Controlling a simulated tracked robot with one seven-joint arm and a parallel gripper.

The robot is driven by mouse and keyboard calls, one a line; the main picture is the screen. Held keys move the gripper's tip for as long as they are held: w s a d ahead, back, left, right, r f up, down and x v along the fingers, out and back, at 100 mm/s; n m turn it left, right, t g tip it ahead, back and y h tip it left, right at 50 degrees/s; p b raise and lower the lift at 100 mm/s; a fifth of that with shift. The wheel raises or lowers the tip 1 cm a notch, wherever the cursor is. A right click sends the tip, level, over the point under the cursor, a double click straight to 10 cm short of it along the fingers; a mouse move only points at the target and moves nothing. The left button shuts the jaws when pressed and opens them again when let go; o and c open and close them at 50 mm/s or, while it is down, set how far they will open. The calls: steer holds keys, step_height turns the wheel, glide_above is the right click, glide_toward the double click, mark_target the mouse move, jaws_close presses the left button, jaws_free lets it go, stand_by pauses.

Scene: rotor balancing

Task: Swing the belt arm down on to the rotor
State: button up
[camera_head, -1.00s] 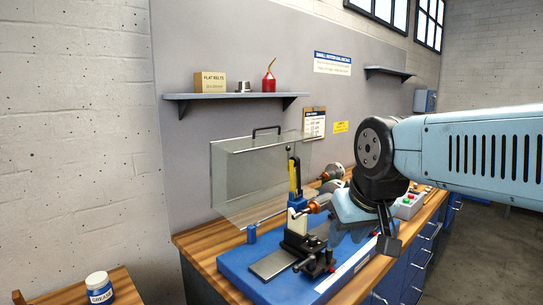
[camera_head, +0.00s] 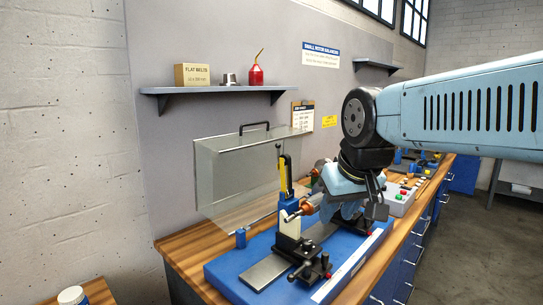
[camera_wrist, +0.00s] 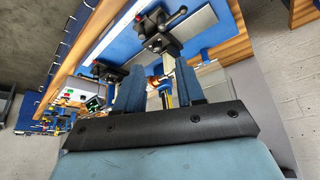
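The belt arm (camera_head: 285,175), a slim yellow and black bar with a dark tip, stands upright above a blue and white post on the blue balancing machine (camera_head: 225,272). The rotor (camera_head: 306,207) shows copper-orange beside the post, partly hidden by my gripper; its copper part also shows in the wrist view (camera_wrist: 158,81). My gripper (camera_head: 349,210) is to the right of the belt arm, apart from it, near the rotor. In the wrist view my gripper (camera_wrist: 158,72) has its two fingers spread, with nothing clearly held between them.
A clear guard (camera_head: 225,180) stands raised behind the machine. Black clamps with lever handles (camera_head: 310,265) are at the front. A grey control box with buttons (camera_head: 400,200) is to the right. A shelf (camera_head: 215,89) hangs above. The wooden bench (camera_head: 180,250) is clear at the left.

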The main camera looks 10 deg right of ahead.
steer(key=w+r+n+g, duration=0.1)
steer(key=w+r, duration=0.7)
steer(key=w, duration=0.1)
step_height(320, 180, up, 5)
steer(key=n+g, duration=0.4)
steer(key=n, duration=0.1)
glide_above(278, 149)
steer(key=shift+w+d+f, duration=0.1)
steer(key=shift+w+f, duration=0.15)
steer(key=shift+f, duration=0.25)
step_height(278, 149, down, 13)
steer(key=shift+f, duration=0.2)
steer(key=shift+c, duration=0.3)
jaws_close()
